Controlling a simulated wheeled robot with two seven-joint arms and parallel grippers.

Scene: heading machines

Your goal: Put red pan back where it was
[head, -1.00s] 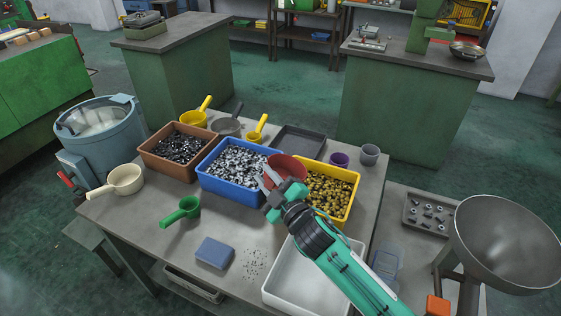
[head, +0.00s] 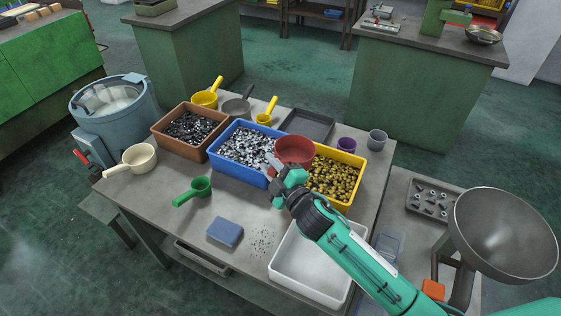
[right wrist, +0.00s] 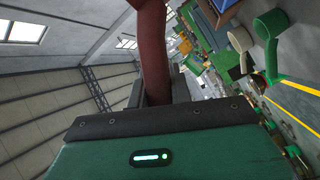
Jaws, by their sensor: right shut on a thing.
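The red pan (head: 294,150) is held over the boundary between the blue bin (head: 236,175) of silvery parts and the yellow bin (head: 337,203) of brass-coloured parts. Its open side shows in the head view. My right gripper (head: 277,172) is shut on the pan's handle. In the right wrist view the red handle (right wrist: 153,55) rises from between the jaws. The gripper hides part of the handle in the head view. My left gripper is not in view.
A brown bin (head: 186,132), a green scoop (head: 192,191) and a cream pan (head: 134,159) stand to the left. Yellow scoops and a dark tray (head: 306,126) lie behind the bins. A white tray (head: 310,262) is below my arm. A metal bowl (head: 505,232) stands right.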

